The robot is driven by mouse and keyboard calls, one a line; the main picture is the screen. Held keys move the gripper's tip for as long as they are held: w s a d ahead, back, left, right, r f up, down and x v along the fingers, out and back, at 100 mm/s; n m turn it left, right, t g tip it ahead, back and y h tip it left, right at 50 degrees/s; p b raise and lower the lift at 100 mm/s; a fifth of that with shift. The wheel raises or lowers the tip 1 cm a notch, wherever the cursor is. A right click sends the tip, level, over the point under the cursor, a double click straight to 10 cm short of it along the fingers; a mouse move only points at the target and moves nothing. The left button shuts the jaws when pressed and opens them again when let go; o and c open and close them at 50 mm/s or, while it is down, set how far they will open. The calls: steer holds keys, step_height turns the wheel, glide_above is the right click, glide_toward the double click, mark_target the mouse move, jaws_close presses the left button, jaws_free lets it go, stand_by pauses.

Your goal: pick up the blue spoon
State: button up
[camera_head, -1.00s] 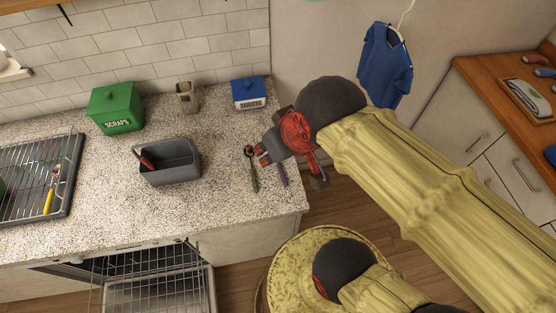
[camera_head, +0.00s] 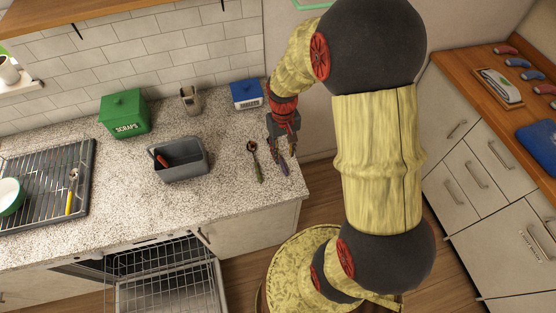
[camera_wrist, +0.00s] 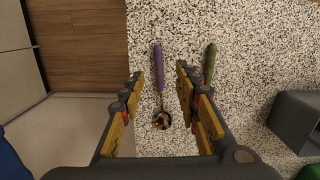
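The blue spoon (camera_wrist: 158,65) lies on the speckled counter in the wrist view, its blue-purple handle pointing away and its metal bowl nearer me. My gripper (camera_wrist: 160,78) is open above it, with the spoon lying between the lines of the two fingers and nothing held. In the head view my gripper (camera_head: 288,150) points down over the counter's right part and hides much of the spoon; the handle (camera_head: 283,169) shows just below the fingers. A green-handled spoon (camera_head: 256,165) lies to its left, and its handle (camera_wrist: 210,62) shows beside the right finger in the wrist view.
A grey bin (camera_head: 181,172) with a red-handled tool stands left of the spoons. Behind are a green scraps box (camera_head: 124,114), a grey holder (camera_head: 189,99) and a blue-lidded box (camera_head: 246,95). A dish rack (camera_head: 45,218) is at left. The open dishwasher (camera_head: 165,285) is below.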

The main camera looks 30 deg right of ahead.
mark_target(282, 161)
steer(key=shift+w+d+r+t, duration=0.1)
steer(key=shift+w+r+t, duration=0.1)
steer(key=shift+w, duration=0.35)
steer(key=shift+w+d+r+t, duration=0.1)
steer(key=shift+w+t, duration=0.1)
steer(key=shift+w, duration=0.35)
steer(key=shift+w+f, duration=0.15)
steer(key=shift+w+d+f, duration=0.1)
steer(key=shift+f, duration=0.8)
steer(key=f, duration=0.3)
steer(key=s+f+b, duration=0.1)
steer(key=f, duration=0.1)
steer(key=shift+f, duration=0.3)
steer(key=shift+c, duration=0.6)
jaws_close()
